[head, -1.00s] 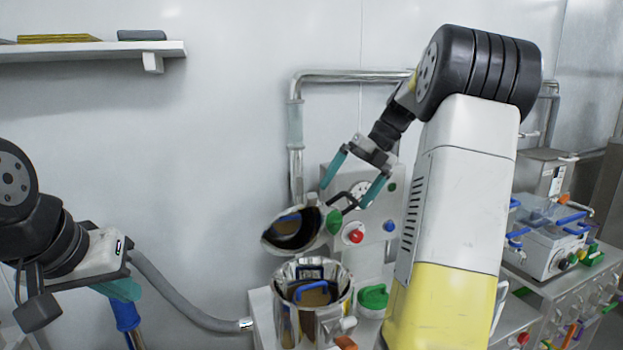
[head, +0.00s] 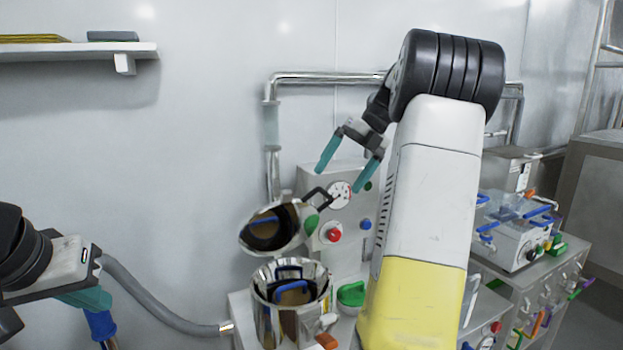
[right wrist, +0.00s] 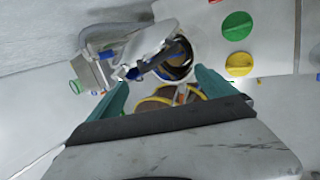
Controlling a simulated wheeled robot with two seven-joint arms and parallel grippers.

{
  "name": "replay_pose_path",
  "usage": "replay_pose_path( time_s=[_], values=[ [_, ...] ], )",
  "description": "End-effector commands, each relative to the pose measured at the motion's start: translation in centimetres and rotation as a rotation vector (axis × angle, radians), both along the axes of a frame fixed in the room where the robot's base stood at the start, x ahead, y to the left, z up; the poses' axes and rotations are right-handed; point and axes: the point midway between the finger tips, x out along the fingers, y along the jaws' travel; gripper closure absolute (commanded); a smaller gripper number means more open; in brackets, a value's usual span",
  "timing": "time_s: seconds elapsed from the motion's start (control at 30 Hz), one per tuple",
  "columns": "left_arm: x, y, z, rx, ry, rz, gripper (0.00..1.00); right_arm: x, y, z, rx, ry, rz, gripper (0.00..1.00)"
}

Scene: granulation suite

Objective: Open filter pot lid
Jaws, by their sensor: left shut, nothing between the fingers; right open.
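The filter pot (head: 263,318) is a shiny metal pot with its mouth open and a blue handle visible inside. Its lid (head: 243,240) stands tilted up above the pot's back left, with its dark inner face showing. A black handle (head: 318,193) sticks out at the lid's upper right, beside a green knob (head: 311,222). My right gripper (head: 342,178) is open and empty, above and to the right of the black handle, apart from it in the picture. Its two fingers (right wrist: 164,90) also show in the right wrist view. My left gripper (head: 98,300) is shut at lower left, far from the pot.
A control panel (head: 345,215) with red and blue buttons and a gauge stands right behind the pot. A green-capped item (head: 351,293) is beside the pot. A grey hose (head: 150,300) runs at left. A wall shelf (head: 80,54) hangs upper left.

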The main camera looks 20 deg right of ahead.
Motion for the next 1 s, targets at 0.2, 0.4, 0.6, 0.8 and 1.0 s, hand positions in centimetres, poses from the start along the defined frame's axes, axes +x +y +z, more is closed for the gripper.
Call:
replay_pose_path(
  time_s=[0.2, 0.4, 0.6, 0.8, 1.0],
  values=[
    [0.0, 0.0, 0.0, 0.0, 0.0, 0.0, 1.0, -0.4, -1.2, 0.9, 0.0, 0.0, -0.002, 0.05],
    [0.0, 0.0, 0.0, 0.0, 0.0, 0.0, 1.0, -0.8, -2.1, 1.7, -0.001, 0.0, -0.001, 0.05],
    [0.0, 0.0, 0.0, 0.0, 0.0, 0.0, 1.0, -0.9, -2.4, 1.9, -0.001, 0.0, -0.001, 0.05],
    [0.0, 0.0, 0.0, 0.0, 0.0, 0.0, 1.0, -0.9, -2.3, 1.9, -0.001, 0.001, -0.001, 0.05],
    [0.0, 0.0, 0.0, 0.0, 0.0, 0.0, 1.0, -0.9, -2.3, 1.9, -0.001, -0.001, -0.001, 0.13]
  ],
)
